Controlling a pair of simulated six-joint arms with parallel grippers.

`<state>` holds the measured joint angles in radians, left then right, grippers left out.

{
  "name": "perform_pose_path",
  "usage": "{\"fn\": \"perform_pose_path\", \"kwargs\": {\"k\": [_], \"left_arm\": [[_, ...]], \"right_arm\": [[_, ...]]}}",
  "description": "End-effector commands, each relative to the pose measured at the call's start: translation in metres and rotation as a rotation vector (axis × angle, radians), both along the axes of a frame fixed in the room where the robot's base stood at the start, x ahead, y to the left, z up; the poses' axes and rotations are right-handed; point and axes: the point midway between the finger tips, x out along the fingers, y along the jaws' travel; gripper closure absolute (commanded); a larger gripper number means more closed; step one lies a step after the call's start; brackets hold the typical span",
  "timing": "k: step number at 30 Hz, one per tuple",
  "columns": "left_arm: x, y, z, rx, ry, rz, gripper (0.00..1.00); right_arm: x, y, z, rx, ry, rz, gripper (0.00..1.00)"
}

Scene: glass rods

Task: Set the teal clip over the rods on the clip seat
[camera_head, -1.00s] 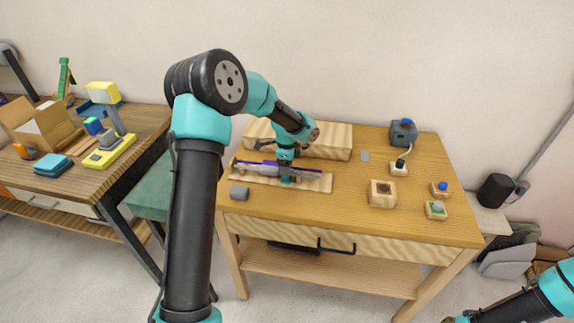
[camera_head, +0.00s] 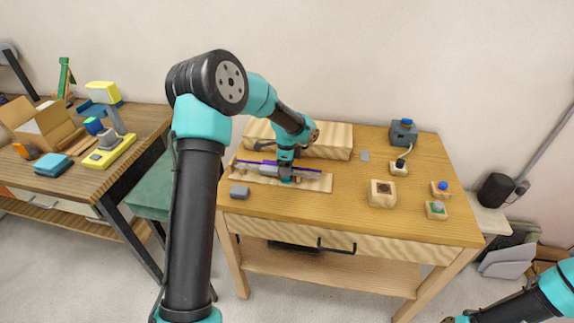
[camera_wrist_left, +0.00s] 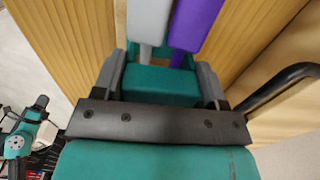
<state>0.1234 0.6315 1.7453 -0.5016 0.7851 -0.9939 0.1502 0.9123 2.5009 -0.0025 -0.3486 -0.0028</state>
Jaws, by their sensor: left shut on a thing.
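My left gripper (camera_head: 286,178) is low over the rods on the workbench, and its fingers are shut on the teal clip. In the left wrist view the teal clip (camera_wrist_left: 160,85) sits between the two grey fingers. A grey rod (camera_wrist_left: 150,20) and a purple rod (camera_wrist_left: 197,22) lie side by side and meet the clip's far edge. In the head view the purple rod (camera_head: 308,168) runs left to right above a pale wooden board (camera_head: 315,183). The clip hides the spot under it, so I cannot tell whether it touches the seat. My right gripper is mostly cut off at the lower right.
A long wooden block (camera_head: 330,140) stands behind the rods. A small grey block (camera_head: 239,192) lies front left. A wooden box (camera_head: 383,193), a grey device (camera_head: 403,132) and small button blocks (camera_head: 437,209) stand to the right.

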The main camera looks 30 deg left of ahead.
Motion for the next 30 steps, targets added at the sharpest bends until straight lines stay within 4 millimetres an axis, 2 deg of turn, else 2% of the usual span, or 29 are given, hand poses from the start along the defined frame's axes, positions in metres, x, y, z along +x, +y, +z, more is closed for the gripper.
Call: {"fn": "perform_pose_path", "kwargs": {"k": [15, 16, 18, 30], "left_arm": [[-0.0003, 0.0002, -0.0081, 0.0, 0.001, 0.0, 0.58], [-0.0002, 0.0002, -0.0078, 0.0, 0.0, 0.0, 0.32], [-0.0002, 0.0002, -0.0077, 0.0, 0.0, 0.0, 0.25], [0.0005, 0.0001, -0.0021, 0.0, -0.001, 0.0, 0.24]], "right_arm": [[0.0, 0.0, 0.0, 0.0, 0.0, 0.0, 0.57], [0.0, 0.0, 0.0, 0.0, 0.0, 0.0, 0.57], [0.0, 0.0, 0.0, 0.0, 0.0, 0.0, 0.57], [0.0, 0.0, 0.0, 0.0, 0.0, 0.0, 0.57]]}}
